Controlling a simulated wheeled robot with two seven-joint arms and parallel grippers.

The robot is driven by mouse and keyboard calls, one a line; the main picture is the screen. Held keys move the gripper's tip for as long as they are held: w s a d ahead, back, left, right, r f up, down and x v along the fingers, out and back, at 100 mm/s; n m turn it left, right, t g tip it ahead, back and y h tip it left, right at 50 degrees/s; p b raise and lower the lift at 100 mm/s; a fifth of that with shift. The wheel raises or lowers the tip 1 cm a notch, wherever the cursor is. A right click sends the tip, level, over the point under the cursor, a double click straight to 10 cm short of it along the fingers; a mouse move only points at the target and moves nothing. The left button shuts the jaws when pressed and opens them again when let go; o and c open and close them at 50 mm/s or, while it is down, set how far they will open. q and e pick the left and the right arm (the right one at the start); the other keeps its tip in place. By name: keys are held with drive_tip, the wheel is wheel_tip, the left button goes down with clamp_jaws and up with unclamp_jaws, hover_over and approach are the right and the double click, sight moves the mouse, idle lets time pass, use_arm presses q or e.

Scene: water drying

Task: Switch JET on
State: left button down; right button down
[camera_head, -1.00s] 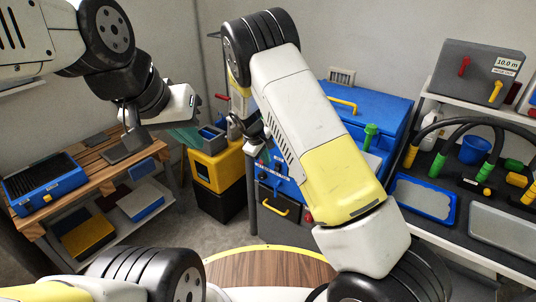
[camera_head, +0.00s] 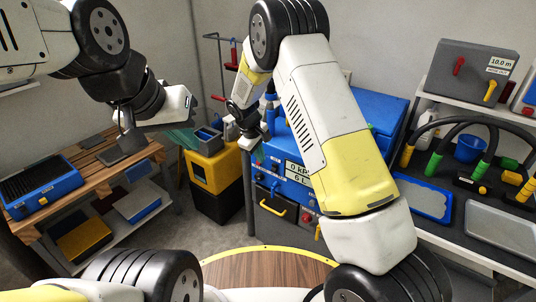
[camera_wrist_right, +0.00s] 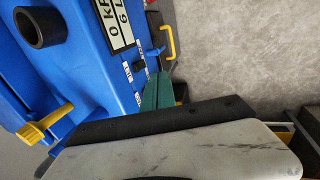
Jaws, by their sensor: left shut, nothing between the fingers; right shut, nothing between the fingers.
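The blue machine (camera_head: 355,105) stands against the back wall, with a white display (camera_head: 300,172) reading 0 kP and 6 L. My right gripper (camera_head: 258,155) is at the left of its front panel, teal fingers shut and empty. In the right wrist view the shut fingers (camera_wrist_right: 155,92) are close to small white labels (camera_wrist_right: 137,97) and a black knob (camera_wrist_right: 139,66). I cannot read which label says JET, or tell whether the fingers touch the panel. My left gripper (camera_head: 184,137) hangs at the left, shut and empty, away from the machine.
A yellow and black box (camera_head: 215,170) stands left of the machine. A wooden bench (camera_head: 70,205) with a blue case (camera_head: 42,187) is at far left. Shelves with hoses (camera_head: 470,130) and a blue tray (camera_head: 422,196) are at right. A round wooden top (camera_head: 265,272) is in front.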

sight(274, 167)
drive_tip(key=shift+r, duration=0.1)
idle(0.4)
drive_tip(key=shift+w+d+f, duration=0.65)
drive_tip(key=shift+w+f, duration=0.3)
drive_tip(key=shift+f, duration=0.8)
drive_tip(key=shift+w+d+f, duration=0.65)
drive_tip(key=shift+w+f, duration=0.25)
drive_tip(key=shift+f, duration=0.85)
drive_tip(key=shift+w+d+f, duration=0.65)
drive_tip(key=shift+w+f, duration=0.3)
drive_tip(key=shift+f, duration=0.8)
